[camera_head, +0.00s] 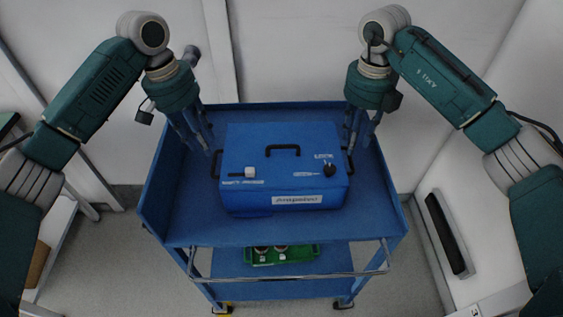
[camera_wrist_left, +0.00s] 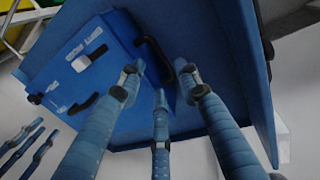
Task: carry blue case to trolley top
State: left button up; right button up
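The blue case (camera_head: 285,185) rests flat on the top shelf of the blue trolley (camera_head: 185,215). It has a black handle on top and one on each short side. My left gripper (camera_head: 203,145) points down beside the case's left side handle. In the left wrist view its fingers (camera_wrist_left: 160,95) are spread, with a black handle (camera_wrist_left: 153,52) beyond the tips and nothing gripped. My right gripper (camera_head: 356,145) points down beside the right side handle; its fingers look apart, and I see no clear hold. Its fingers also show at the lower left of the left wrist view (camera_wrist_left: 22,145).
A green tray (camera_head: 282,255) with round parts sits on the trolley's lower shelf. Raised walls edge the top shelf at the left, back and right. A metal rail (camera_head: 290,275) runs along the front. White walls stand close behind.

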jog(key=shift+r, duration=1.45)
